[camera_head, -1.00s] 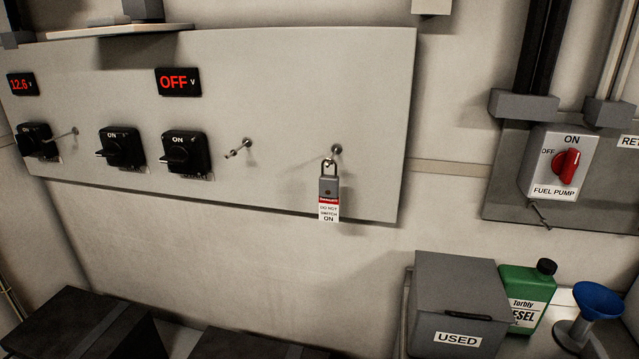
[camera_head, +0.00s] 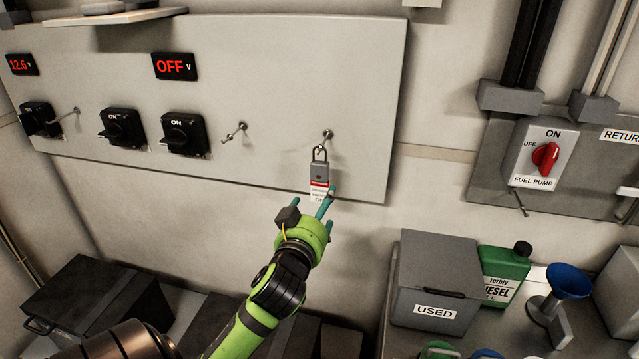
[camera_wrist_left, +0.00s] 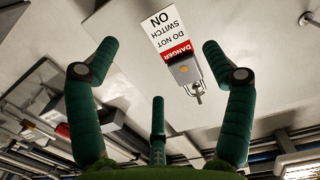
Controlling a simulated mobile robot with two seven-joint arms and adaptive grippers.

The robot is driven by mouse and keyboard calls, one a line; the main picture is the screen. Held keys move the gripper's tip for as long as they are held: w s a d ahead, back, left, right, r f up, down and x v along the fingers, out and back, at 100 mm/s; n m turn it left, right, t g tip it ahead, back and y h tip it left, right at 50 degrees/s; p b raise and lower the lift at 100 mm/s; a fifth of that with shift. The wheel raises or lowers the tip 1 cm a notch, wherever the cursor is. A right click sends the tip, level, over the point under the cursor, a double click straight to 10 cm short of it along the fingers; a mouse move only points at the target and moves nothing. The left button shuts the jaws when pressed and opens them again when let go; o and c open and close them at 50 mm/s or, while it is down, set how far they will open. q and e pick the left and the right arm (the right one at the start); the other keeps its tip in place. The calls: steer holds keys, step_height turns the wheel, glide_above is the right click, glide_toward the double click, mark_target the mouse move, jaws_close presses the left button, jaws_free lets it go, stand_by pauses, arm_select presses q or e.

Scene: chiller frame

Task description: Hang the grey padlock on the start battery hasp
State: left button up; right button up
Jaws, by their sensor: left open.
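The grey padlock (camera_head: 320,174) hangs by its shackle from the right-hand peg (camera_head: 325,138) of the panel, with a red and white danger tag below it. In the left wrist view the padlock (camera_wrist_left: 185,71) and its tag appear upside down between the finger tips. My left gripper (camera_head: 318,202) is open, just below and in front of the padlock, its fingers overlapping the tag in the head view. It shows open and empty in the wrist view (camera_wrist_left: 160,62). Metal rods (camera_head: 66,114) and (camera_head: 236,131) stick out near black switches; I cannot tell which is the start battery hasp. My right gripper is out of view.
The panel (camera_head: 270,80) carries black rotary switches (camera_head: 185,132) and two red displays. A fuel pump switch (camera_head: 540,155) is at right. Below stand a grey USED box (camera_head: 435,275), a green diesel can (camera_head: 503,275) and a blue funnel (camera_head: 570,280). Dark boxes (camera_head: 95,305) stand at lower left.

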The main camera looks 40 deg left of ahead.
mark_target(323, 182)
arm_select(q)
steer(key=r, duration=0.3)
steer(key=shift+a+r+t+y, duration=0.2)
steer(key=shift+a+t+y, duration=0.1)
steer(key=shift+a+y, duration=0.1)
steer(key=p+x, duration=0.1)
steer(key=x, duration=0.1)
steer(key=p+x, duration=0.1)
steer(key=x, duration=0.1)
steer(key=p+x, duration=0.1)
steer(key=x, duration=0.1)
steer(key=shift+d+f, duration=0.15)
steer(key=shift+f, duration=0.1)
steer(key=shift+w+f, duration=0.15)
steer(key=shift+w, duration=0.15)
steer(key=c, duration=1.4)
